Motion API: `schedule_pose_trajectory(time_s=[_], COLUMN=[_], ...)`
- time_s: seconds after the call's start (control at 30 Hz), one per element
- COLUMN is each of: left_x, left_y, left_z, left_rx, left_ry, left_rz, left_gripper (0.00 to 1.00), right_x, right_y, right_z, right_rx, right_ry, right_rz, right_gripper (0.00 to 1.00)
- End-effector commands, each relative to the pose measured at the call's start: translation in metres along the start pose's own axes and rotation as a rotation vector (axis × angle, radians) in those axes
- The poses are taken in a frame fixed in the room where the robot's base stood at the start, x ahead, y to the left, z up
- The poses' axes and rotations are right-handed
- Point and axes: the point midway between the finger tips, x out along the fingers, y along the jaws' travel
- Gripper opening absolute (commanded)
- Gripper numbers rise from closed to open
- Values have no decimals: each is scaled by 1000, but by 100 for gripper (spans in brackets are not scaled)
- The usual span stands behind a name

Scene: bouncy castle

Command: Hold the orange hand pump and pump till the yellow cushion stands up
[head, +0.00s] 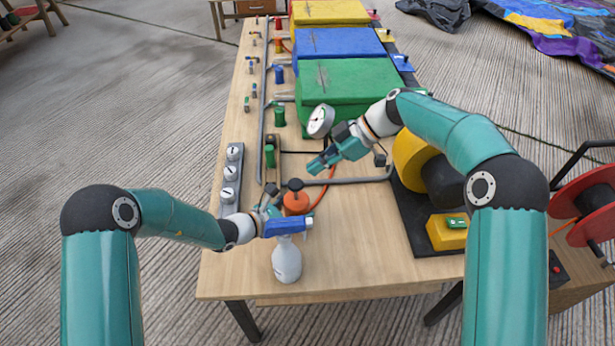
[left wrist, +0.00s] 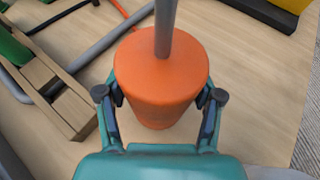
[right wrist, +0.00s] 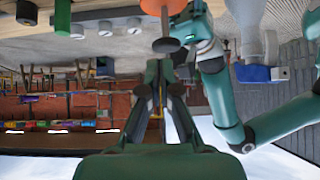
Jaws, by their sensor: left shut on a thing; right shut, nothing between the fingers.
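The orange hand pump (head: 296,204) stands on the table with a dark knob on top. My left gripper (left wrist: 160,97) is shut around its orange body; the grey rod rises from it in the left wrist view. My right gripper (head: 315,167) is shut and empty, above and to the right of the pump in the head view. In the right wrist view, the pump's round knob (right wrist: 166,45) shows just beyond the fingers, apart from them as far as I can tell. The yellow cushion (head: 330,12) is at the far end, partly cut off; how fully raised it is cannot be told.
A blue cushion (head: 340,43) and a green cushion (head: 350,85) lie nearer. A spray bottle (head: 287,262) stands in front of the pump. Grey pipes and small valves line the left side. A yellow and black blower (head: 410,160) and a red reel (head: 585,215) are right. The front-right tabletop is clear.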

Motion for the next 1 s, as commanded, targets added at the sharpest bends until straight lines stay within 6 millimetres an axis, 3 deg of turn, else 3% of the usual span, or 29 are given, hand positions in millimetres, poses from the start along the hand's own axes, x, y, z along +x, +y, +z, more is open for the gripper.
schedule_pose_trajectory(time_s=[0.2,0.4,1.0], left_x=[0,0,0], left_y=[0,1,1], left_z=[0,0,0], left_rx=[-1,-1,-1], left_ry=[0,0,1], left_rz=[1,1,2], left_gripper=[10,10,10], right_x=[-45,-65,-69], right_y=[1,1,0], right_z=[0,0,-1], right_rx=[-1,-1,-1], right_ry=[1,1,1], right_rz=[4,2,2], right_gripper=[0,0,0])
